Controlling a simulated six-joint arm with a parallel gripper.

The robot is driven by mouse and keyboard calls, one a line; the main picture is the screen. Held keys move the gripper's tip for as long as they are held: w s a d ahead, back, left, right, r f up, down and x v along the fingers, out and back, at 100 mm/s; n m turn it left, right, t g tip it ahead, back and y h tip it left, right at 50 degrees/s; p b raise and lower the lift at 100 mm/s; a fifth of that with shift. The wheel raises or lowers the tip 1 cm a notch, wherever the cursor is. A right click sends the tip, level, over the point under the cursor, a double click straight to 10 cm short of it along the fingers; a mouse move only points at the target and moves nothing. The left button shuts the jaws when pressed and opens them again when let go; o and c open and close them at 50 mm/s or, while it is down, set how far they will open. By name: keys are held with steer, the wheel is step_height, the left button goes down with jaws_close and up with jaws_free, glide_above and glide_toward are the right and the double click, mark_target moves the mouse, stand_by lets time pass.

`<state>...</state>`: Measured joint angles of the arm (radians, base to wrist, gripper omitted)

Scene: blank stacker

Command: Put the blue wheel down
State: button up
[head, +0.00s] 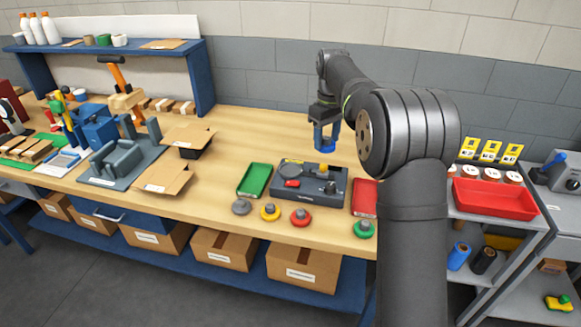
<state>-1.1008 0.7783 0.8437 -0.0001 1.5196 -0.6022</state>
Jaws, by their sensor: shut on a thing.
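My gripper (324,136) is over the back of the wooden workbench (235,138), in the air behind the dark grey fixture (337,185). It is shut on a small blue thing, which looks like the blue wheel (325,146). The wheel is small in view and partly covered by the fingers, so its exact tilt is hard to tell. The dark fixture has a red knob, a yellow part and grey posts on top. Along the bench front lie a grey wheel (241,207), a yellow wheel (270,212), a red wheel (301,217) and a green wheel (364,229).
A green tray (255,181) stands left of the fixture and a red tray (365,197) right of it. Cardboard pieces (165,176) and a grey vise-like tool (120,158) are farther left. The bench behind the green tray is clear. My arm hides the bench's right end.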

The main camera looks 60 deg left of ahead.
steer(key=s+a+f, duration=0.4)
steer(key=a, duration=0.1)
steer(key=s+a+f, duration=0.2)
steer(key=a, duration=0.1)
steer(key=shift+s+a+f, duration=0.25)
steer(key=shift+s, duration=0.1)
steer(key=shift+f, duration=2.05)
steer(key=shift+f, duration=0.3)
steer(key=o, duration=1)
step_height(320, 180, up, 13)
steer(key=shift+f, duration=0.2)
